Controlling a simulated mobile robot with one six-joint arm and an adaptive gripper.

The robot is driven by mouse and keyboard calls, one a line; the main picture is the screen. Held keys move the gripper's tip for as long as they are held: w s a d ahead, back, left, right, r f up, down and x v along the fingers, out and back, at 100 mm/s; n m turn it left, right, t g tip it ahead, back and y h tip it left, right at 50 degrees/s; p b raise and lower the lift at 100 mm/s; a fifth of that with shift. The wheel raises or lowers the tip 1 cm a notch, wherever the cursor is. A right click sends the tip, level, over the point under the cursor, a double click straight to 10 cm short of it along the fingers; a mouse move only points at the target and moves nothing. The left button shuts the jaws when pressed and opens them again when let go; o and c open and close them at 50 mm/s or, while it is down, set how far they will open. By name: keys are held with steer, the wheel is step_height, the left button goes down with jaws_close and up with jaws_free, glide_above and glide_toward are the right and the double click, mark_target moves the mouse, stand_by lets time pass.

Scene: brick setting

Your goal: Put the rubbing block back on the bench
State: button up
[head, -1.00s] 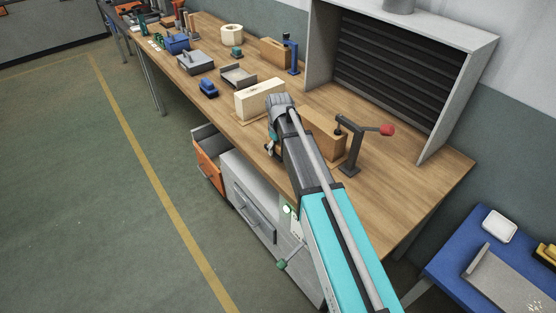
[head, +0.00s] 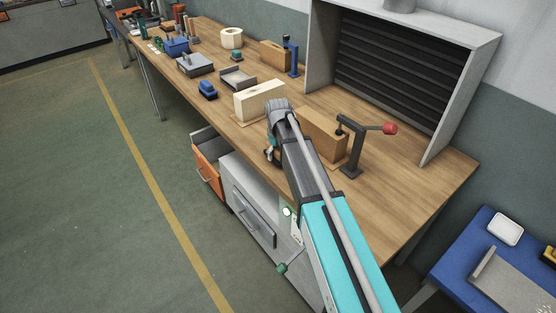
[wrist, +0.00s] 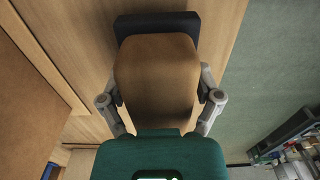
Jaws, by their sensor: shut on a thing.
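My gripper (wrist: 160,88) is shut on the rubbing block (wrist: 155,65), with one finger on each side of it. The block is tan-brown with rounded edges and has a dark layer at its far end in the wrist view. Behind it in that view is the wooden bench top, with green floor to the right, so the block is near the bench's front edge. I cannot tell whether it touches the wood. In the head view my wrist hides the block. The bench (head: 408,200) runs from the lower right to the upper left.
A pale block (head: 258,101) and a brown wooden block (head: 322,134) stand near my wrist. A clamp with a red knob (head: 389,129) stands to the right. A blue item (head: 208,90) lies further left. The bench's right end is clear.

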steer(key=shift+f+b, duration=0.35)
steer(key=shift+f, duration=0.3)
steer(key=shift+f, duration=0.15)
steer(key=o, duration=0.8)
steer(key=shift+r, duration=0.2)
step_height(320, 180, up, 12)
steer(key=p, duration=1.2)
steer(key=shift+s, duration=0.1)
steer(key=s+d+m, duration=0.2)
steer(key=s+d, duration=0.2)
steer(key=s, duration=0.3)
steer(key=s+d+m, duration=0.2)
steer(key=s+d, duration=0.2)
steer(key=s, duration=0.4)
steer(key=s+d+m, duration=0.2)
steer(key=s+d, duration=0.2)
steer(key=s, duration=0.3)
steer(key=shift+s+d+m, duration=0.25)
steer(key=shift+d+m, duration=0.1)
steer(key=shift+m, duration=0.05)
steer(key=shift+c, duration=0.2)
